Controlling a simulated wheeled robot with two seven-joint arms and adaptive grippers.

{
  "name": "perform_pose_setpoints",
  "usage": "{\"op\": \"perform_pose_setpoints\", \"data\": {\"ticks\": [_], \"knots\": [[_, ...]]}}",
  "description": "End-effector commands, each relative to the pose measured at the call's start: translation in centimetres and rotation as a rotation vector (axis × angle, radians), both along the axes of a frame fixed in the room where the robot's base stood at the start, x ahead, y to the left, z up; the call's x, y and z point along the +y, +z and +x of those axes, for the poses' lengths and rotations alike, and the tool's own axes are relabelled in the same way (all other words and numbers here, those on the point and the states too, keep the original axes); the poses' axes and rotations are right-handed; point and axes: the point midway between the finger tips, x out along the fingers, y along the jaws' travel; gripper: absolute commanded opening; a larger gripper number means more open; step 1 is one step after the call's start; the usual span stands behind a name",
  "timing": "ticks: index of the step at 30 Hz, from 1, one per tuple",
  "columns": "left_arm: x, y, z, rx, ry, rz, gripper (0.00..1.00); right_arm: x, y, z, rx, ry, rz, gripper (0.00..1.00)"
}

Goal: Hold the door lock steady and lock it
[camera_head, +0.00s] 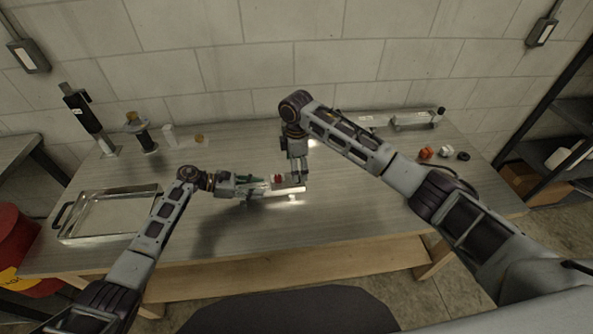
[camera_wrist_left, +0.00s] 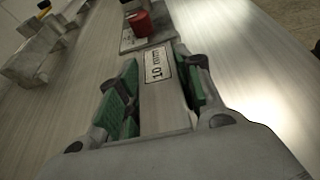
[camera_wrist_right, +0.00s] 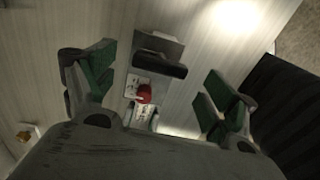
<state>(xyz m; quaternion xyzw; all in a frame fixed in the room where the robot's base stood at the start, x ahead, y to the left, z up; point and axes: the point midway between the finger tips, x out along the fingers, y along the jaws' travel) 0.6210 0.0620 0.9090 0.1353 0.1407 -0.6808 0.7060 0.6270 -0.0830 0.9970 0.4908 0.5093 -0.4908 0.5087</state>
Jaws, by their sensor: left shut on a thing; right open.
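The door lock (camera_head: 289,188) is a pale metal bar with a red knob, over the middle of the table. My left gripper (camera_head: 258,188) is shut on its left end. In the left wrist view, the labelled body of the lock (camera_wrist_left: 157,84) lies between the green finger pads, and the red knob (camera_wrist_left: 141,23) is beyond the fingertips. My right gripper (camera_head: 299,178) points down above the lock's right part. In the right wrist view, its fingers (camera_wrist_right: 150,82) are spread wide, with the red knob (camera_wrist_right: 144,94) between them and apart from both pads.
A metal tray (camera_head: 108,236) sits at the table's left. A black upright device (camera_head: 86,113) and small parts stand at the back left. A metal fixture (camera_head: 416,120) is at the back right, with small red, white and black parts (camera_head: 443,152) nearby. The table's front middle is clear.

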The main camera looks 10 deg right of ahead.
Motion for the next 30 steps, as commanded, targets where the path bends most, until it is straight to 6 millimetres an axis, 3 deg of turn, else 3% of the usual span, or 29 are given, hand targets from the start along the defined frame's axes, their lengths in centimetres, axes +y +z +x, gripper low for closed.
{"op": "perform_pose_setpoints", "data": {"ticks": [7, 19, 30], "knots": [[0.0, 0.0, 0.0, 0.0, 0.0, 0.001, 0.0, 0.0, -2.1, 0.0, 0.0, 0.001, -0.001, 0.86], [0.0, 0.0, 0.0, 0.0, 0.0, 0.001, 0.0, 0.0, -2.5, 0.0, 0.0, 0.0, -0.001, 0.86], [0.0, 0.0, 0.0, 0.0, 0.0, 0.001, 0.0, 0.0, -2.5, 0.0, -0.001, 0.0, 0.0, 0.4]]}}
